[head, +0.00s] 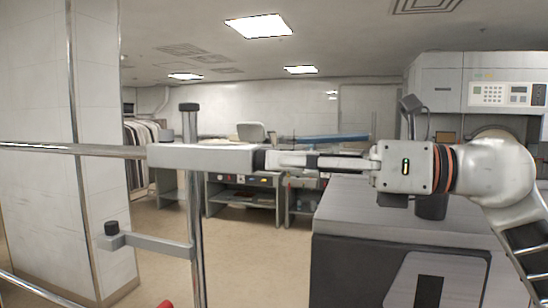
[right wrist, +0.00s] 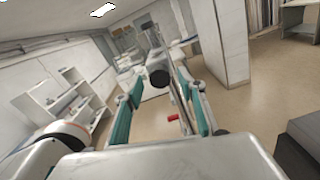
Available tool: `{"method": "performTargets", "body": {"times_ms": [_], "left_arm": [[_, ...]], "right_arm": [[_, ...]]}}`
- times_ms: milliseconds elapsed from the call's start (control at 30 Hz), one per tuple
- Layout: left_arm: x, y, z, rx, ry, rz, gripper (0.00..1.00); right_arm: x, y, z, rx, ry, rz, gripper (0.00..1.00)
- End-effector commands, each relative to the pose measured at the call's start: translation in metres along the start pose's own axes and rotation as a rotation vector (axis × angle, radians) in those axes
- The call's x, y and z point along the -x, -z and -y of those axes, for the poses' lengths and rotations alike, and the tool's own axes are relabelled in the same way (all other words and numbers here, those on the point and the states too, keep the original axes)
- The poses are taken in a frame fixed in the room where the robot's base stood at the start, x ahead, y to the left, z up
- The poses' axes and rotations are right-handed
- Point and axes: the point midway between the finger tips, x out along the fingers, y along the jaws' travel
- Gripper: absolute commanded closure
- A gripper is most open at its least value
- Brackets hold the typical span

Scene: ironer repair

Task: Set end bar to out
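A horizontal metal bar (head: 70,150) comes in from the left in the head view and ends in a thick pale grey sleeve (head: 200,157) with a black end cap (head: 261,160). I take this to be the end bar. My right gripper (head: 272,160) reaches in from the right, level with the bar, its fingertips at the black cap. In the right wrist view the round black cap (right wrist: 159,76) shows between the two spread, teal-padded fingers of the right gripper (right wrist: 160,85), with gaps beside it. Contact cannot be made out. My left gripper is not in view.
A chrome post (head: 195,230) stands by the sleeve, with a lower arm ending in a black knob (head: 111,228). A grey machine (head: 400,220) fills the right side. A white pillar (head: 110,190) stands at left. Clear floor (head: 250,240) lies beyond the post.

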Motion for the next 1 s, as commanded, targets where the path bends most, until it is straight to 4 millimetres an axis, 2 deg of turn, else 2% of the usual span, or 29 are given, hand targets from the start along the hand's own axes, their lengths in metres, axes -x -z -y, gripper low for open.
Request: {"method": "performTargets", "body": {"times_ms": [200, 533, 567, 700, 1000], "left_arm": [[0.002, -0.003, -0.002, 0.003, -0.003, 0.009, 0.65], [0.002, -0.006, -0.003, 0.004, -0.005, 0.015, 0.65], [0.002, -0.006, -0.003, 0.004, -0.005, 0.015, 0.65], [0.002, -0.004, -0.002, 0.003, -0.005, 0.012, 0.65], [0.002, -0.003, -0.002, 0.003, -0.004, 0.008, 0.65]], "right_arm": [[-0.024, -0.001, -0.001, -0.001, -0.002, 0.002, 0.60], [-0.028, 0.000, 0.000, -0.001, 0.000, 0.001, 0.60], [-0.028, 0.000, 0.000, -0.001, 0.000, 0.001, 0.63], [-0.028, 0.000, 0.000, -0.002, 0.000, 0.001, 0.99], [-0.022, 0.002, 0.001, -0.002, 0.001, -0.001, 1.00]]}}
